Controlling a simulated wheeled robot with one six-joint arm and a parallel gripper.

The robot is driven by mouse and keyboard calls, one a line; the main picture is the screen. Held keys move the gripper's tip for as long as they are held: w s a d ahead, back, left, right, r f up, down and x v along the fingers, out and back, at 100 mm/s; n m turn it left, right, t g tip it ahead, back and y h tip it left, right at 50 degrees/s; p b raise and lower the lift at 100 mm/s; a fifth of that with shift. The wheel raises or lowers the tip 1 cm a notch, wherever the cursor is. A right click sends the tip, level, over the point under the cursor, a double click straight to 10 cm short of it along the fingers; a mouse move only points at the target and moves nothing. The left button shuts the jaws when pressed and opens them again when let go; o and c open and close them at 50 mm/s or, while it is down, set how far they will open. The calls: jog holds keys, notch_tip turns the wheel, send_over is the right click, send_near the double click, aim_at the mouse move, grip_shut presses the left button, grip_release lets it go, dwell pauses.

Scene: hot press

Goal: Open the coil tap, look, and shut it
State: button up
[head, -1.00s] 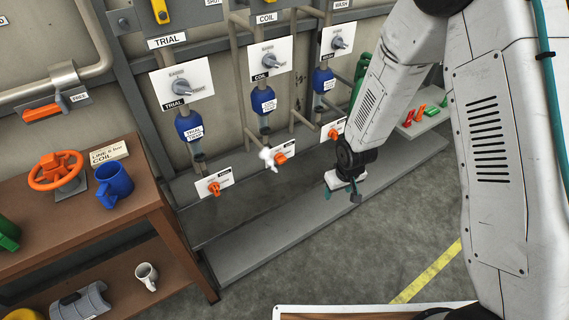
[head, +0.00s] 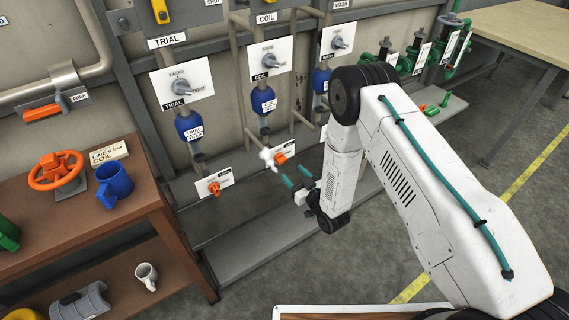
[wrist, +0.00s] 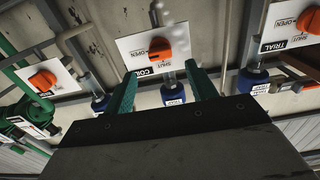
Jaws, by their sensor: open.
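The coil tap (head: 280,158) is an orange handle on a white plate low on the wall, under the COIL line. In the wrist view the tap (wrist: 160,48) is upside down, ahead of my gripper, on a plate marked OPEN, SHUT and COIL. White puff-like blobs (head: 267,155) sit beside the tap. My gripper (head: 296,177) is open and empty, with two teal fingers pointing toward the tap. In the wrist view my fingers (wrist: 163,85) stand either side of the tap's line, apart from it.
The trial tap (head: 214,188) is to the left. Another orange tap (wrist: 43,81) shows at left in the wrist view. A brown shelf (head: 140,195) with a blue mug (head: 114,184) stands left. A grey ledge (head: 240,254) runs below the taps.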

aim_at(283, 162)
jog(key=x, duration=0.7)
jog(key=shift+w, duration=0.1)
jog(key=c, duration=1)
